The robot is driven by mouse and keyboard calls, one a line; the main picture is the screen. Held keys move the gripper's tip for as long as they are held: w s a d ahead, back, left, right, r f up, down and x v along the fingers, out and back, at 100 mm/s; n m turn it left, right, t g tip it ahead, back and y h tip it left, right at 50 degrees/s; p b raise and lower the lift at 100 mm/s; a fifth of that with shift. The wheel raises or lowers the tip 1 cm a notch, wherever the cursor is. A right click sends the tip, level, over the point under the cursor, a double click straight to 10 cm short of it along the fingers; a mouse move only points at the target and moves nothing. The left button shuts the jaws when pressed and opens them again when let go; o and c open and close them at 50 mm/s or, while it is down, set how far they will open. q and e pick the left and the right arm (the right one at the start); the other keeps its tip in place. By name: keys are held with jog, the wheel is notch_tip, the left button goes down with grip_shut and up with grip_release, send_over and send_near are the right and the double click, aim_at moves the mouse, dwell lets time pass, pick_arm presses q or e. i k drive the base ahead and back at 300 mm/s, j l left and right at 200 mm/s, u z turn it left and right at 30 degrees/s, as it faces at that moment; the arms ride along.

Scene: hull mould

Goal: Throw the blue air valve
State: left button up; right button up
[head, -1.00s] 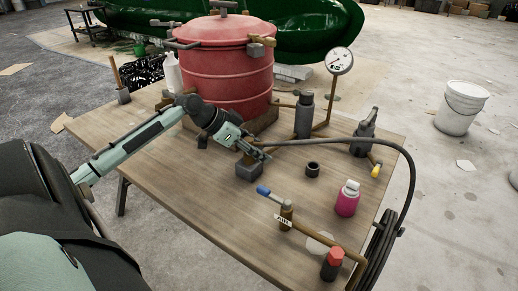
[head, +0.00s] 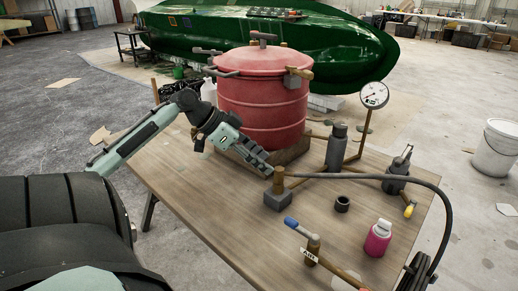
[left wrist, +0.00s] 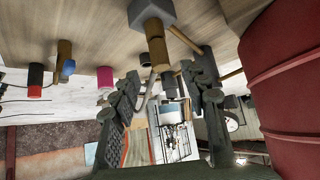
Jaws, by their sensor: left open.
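The blue air valve handle (head: 291,223) sits on a brass body with an "AIR" tag (head: 308,254), near the front of the wooden table. In the left wrist view the blue handle (left wrist: 69,67) shows at the left, beyond my fingers. My left gripper (head: 265,168) is above the table, beside the red pot, farther back than the valve and apart from it. Its two fingers are spread with nothing between them in the left wrist view (left wrist: 160,95). My right gripper is not in view.
The red pressure pot (head: 262,100) stands right behind my left gripper. A grey block with a brass post and black hose (head: 278,200) is just right of it. A pink bottle (head: 377,238), black ring (head: 342,204) and gauge (head: 375,95) stand farther right. Bare tabletop lies left of the valve.

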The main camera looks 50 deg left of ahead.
aim_at(292, 223)
jog(key=k+j, duration=0.75)
jog(key=k, duration=0.1)
